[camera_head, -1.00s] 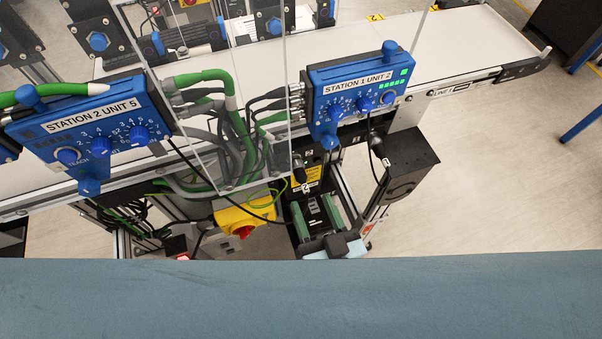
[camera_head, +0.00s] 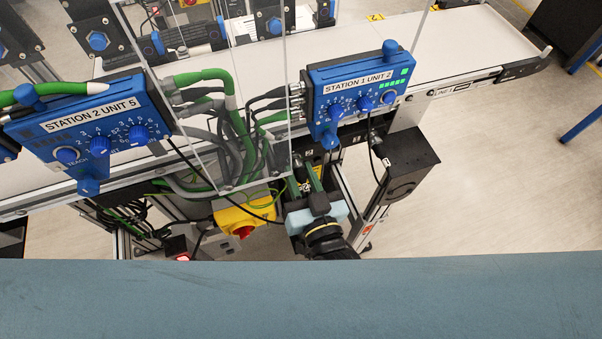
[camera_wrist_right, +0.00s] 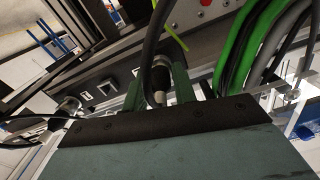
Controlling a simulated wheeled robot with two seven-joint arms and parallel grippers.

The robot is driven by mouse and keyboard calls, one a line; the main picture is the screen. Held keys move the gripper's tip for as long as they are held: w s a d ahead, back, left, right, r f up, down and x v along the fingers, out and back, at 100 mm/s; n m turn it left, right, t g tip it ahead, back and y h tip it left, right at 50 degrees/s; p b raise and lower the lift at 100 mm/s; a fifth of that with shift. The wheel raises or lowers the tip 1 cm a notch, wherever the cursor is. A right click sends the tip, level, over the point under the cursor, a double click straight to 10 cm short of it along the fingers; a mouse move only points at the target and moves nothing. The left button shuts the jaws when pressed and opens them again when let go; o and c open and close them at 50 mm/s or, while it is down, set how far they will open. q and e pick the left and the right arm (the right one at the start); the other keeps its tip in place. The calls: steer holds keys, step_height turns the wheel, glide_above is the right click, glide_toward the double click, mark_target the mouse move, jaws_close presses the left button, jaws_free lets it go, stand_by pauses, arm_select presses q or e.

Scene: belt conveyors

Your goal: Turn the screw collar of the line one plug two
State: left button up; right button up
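A gap shows at the left finger; contact at the right finger is unclear. In the head view, the gripper hides most of the plug. My left gripper is not in view.
Thick green and grey cables (camera_wrist_right: 255,50) run close to the right of the gripper in the wrist view. A yellow box with a red knob (camera_head: 245,216) sits left of my right arm. A black box (camera_head: 408,165) is at the right. A clear panel hangs at the left.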

steer(key=c, duration=0.4)
steer(key=shift+c, duration=0.3)
